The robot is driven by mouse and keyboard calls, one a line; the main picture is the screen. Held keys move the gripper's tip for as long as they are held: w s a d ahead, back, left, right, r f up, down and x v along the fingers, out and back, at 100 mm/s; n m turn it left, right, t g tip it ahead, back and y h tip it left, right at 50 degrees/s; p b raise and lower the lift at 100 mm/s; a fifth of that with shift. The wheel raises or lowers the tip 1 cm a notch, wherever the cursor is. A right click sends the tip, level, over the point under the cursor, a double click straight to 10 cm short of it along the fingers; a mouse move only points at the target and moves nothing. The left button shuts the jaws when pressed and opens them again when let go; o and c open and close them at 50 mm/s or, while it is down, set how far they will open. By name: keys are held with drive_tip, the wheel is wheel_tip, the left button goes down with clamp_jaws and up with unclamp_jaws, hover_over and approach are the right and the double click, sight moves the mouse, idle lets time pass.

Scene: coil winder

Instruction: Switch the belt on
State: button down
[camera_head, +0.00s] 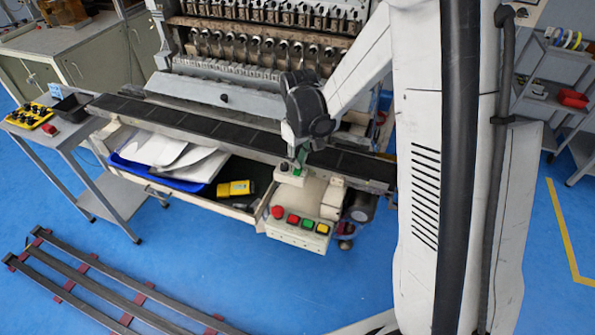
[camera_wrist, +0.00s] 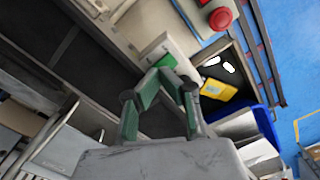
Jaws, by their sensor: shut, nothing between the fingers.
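The black belt (camera_head: 190,118) runs along the front of the winding machine and also crosses the wrist view (camera_wrist: 80,60). A small pale switch box (camera_head: 289,178) with a green part on top is at the belt's front edge; a pale box shows just past my fingertips in the wrist view (camera_wrist: 158,46). My gripper (camera_head: 302,154) has green fingers, which come together at the tips in the wrist view (camera_wrist: 166,66). It is shut and empty, right at the box. I cannot tell whether it touches the box, and its fingers partly cover the box top.
Below the box, a control panel (camera_head: 297,235) carries a red mushroom button (camera_head: 277,212) and several coloured buttons. An open drawer (camera_head: 240,208) holds a blue tray (camera_head: 205,177) with papers and a yellow device (camera_head: 236,188). Metal rails (camera_head: 95,280) lie on the floor at left.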

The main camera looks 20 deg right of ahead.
drive_tip(key=shift+f+b, duration=0.4)
drive_tip(key=shift+f, duration=0.05)
drive_tip(key=shift+r, duration=0.1)
drive_tip(key=shift+r+p, duration=1.65)
drive_tip(key=shift+r, duration=1.8)
